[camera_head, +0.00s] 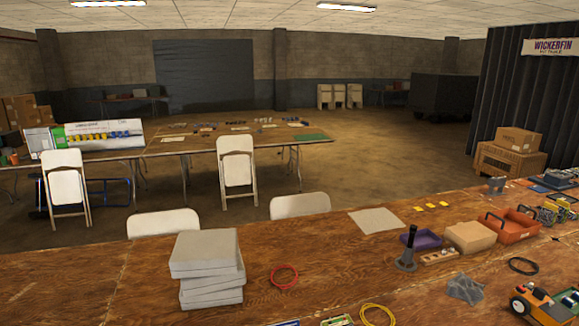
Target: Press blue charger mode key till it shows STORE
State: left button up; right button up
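I cannot make out a blue charger, a mode key or a display reading STORE for certain. A small blue-edged item (284,323) is cut off by the bottom edge of the head view. Some flat blue items (550,185) lie at the far right of the near table and are too small to identify. Neither of my grippers is in view.
The near wooden table (330,255) holds a grey stack of slabs (208,268), a red ring (285,276), a black upright tool (407,250), a purple tray (421,239), an orange bin (512,228) and a wheeled orange robot (540,305). Folding chairs stand beyond.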

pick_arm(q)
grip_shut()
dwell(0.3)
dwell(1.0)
